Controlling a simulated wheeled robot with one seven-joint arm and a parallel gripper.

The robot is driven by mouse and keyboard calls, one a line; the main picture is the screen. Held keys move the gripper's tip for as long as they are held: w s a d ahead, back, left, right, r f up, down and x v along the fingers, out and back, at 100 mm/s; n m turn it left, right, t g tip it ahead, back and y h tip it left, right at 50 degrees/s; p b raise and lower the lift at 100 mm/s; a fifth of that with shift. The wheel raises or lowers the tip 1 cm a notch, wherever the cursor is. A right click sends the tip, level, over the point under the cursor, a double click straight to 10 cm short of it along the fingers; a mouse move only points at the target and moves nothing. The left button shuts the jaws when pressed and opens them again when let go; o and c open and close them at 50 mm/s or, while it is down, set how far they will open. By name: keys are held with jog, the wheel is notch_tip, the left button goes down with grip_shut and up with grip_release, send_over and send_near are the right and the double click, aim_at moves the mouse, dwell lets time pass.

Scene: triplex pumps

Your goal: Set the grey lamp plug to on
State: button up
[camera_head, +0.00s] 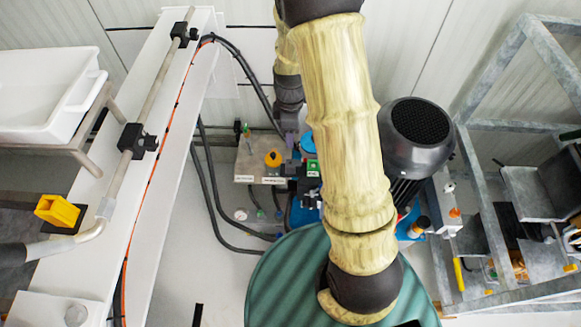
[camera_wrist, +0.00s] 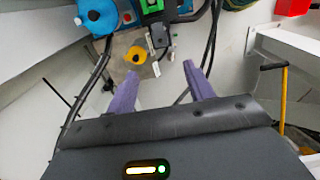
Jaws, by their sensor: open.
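I cannot clearly pick out the grey lamp plug. A small grey-beige panel box (camera_head: 252,165) with white labels stands near the pump. An orange-yellow knob (camera_head: 273,158) sits on it, and a small green part is beside the knob. In the wrist view the yellow knob (camera_wrist: 135,55) and small black and white parts (camera_wrist: 158,38) lie just beyond the fingertips. My gripper (camera_wrist: 160,71) has two purple fingers spread apart with nothing between them. In the head view my arm hides much of the area, and only a bit of purple finger shows beside the panel.
A black motor (camera_head: 415,125) stands right of my arm. A grey metal frame (camera_head: 480,190) stands at the right. Black hoses (camera_head: 212,190) run down left of the panel. A white beam (camera_head: 165,185) with a rail and a white tray (camera_head: 45,95) are at the left.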

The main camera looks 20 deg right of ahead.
aim_at(291, 163)
dwell(0.3)
notch_tip(291, 163, down, 17)
jog(key=shift+f+b, duration=0.15)
jog(key=shift+b, duration=0.2)
jog(key=shift+c, duration=0.4)
